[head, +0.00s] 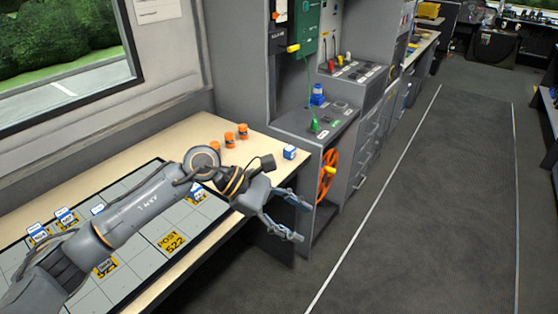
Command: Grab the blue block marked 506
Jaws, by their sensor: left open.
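A small blue and white block (290,152) stands alone near the right end of the wooden table. More blue and white blocks stand on the gridded board: one at the left (37,231), one beside it (65,217), a third (97,209), and one partly hidden behind my arm (198,192). Their markings are too small to read, so I cannot tell which is 506. My left gripper (302,220) is open and empty, past the table's front edge over the floor, nearer than the lone block and apart from it. My right gripper is out of view.
Several orange cylinders (229,140) stand at the table's back. A grey console with an orange wheel (328,175) adjoins the table's right end. The floor (430,210) at the right is clear.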

